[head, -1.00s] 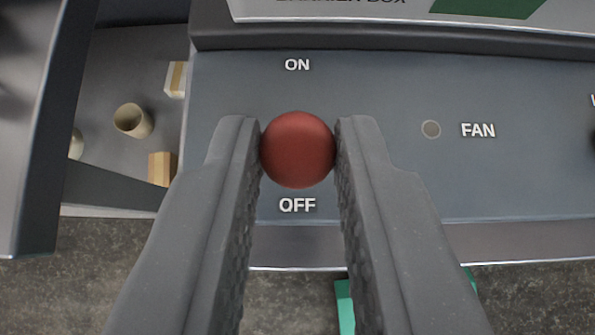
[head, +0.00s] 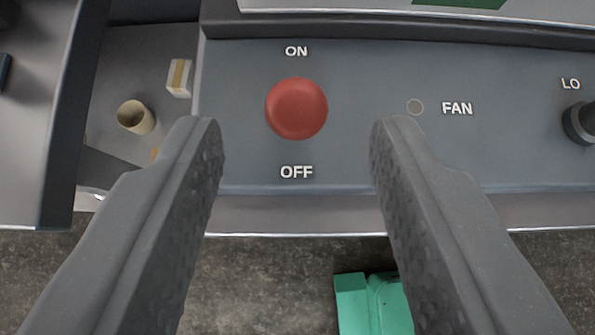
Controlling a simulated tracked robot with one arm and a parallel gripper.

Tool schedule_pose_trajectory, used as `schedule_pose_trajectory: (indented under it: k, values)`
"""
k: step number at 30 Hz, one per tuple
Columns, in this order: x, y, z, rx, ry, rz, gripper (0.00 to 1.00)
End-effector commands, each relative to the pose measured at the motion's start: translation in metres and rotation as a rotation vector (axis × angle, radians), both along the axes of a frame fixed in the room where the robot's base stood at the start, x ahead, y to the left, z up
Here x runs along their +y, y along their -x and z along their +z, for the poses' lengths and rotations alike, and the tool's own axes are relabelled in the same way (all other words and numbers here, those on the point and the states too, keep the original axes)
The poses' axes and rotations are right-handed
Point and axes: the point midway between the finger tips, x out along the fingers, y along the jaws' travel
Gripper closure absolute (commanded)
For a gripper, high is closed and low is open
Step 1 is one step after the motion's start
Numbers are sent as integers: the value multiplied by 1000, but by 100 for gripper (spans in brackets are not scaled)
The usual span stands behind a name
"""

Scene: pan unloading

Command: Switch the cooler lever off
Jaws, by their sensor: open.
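The cooler lever shows as a round red knob (head: 297,108) on the grey control panel (head: 345,150), seen end-on between the ON label (head: 296,51) above and the OFF label (head: 296,172) below. From this angle I cannot tell for sure which way the lever is set. My gripper (head: 296,135) is open wide and empty. The lever's shaft is hidden behind the knob.
A dark dial (head: 580,122) marked LO is at the right edge. An open compartment at left holds a beige cup (head: 137,117) and small boxes. A green object (head: 372,303) lies below the panel.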

Motion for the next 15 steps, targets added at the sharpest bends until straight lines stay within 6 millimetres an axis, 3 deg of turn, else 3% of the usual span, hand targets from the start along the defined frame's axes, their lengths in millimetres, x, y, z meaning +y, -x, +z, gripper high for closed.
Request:
schedule_pose_trajectory:
  k: [9, 15]
  values:
    - [4, 53, 44, -2, -2, 1, 59]
    - [7, 78, 62, 1, -1, 1, 59]
